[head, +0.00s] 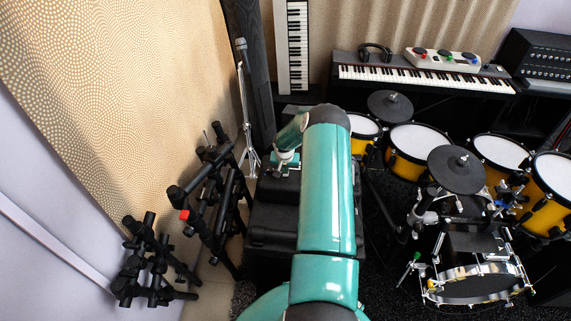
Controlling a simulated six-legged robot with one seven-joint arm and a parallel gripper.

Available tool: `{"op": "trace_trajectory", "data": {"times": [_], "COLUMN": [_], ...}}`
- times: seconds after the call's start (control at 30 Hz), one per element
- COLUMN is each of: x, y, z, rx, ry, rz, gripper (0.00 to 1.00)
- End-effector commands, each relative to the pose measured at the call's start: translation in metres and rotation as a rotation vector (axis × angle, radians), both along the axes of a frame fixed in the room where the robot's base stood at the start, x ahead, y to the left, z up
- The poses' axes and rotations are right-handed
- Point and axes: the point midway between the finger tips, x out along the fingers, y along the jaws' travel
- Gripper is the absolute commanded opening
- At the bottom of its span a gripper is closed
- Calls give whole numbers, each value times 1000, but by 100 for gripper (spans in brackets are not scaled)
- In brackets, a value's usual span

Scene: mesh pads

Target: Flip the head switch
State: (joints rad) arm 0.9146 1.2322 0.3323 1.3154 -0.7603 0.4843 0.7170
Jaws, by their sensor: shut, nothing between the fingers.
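My gripper (281,169) is at the end of my teal arm, left of the picture's middle. It is shut and empty, pointing down over a black box (262,228). The gripper is small here, and I cannot tell whether it touches the box's top. No switch can be made out on this box, and my arm hides its right part. A black amplifier head (541,62) with rows of small controls on its front stands at the far upper right, well away from my gripper. I cannot pick out a single switch on it.
Black folded stands (215,195) and a microphone stand (246,110) are left of my arm. A keyboard (425,75) carrying headphones (376,52) and a white pad box (442,59) is behind.

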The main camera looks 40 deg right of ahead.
Motion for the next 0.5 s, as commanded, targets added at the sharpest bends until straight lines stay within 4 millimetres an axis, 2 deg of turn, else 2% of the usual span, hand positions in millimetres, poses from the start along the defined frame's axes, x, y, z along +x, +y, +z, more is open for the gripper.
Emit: {"op": "trace_trajectory", "data": {"times": [0.5], "x": [0], "y": [3], "z": [-5], "rx": [-18], "ry": [-11], "rz": [3], "gripper": [0]}}
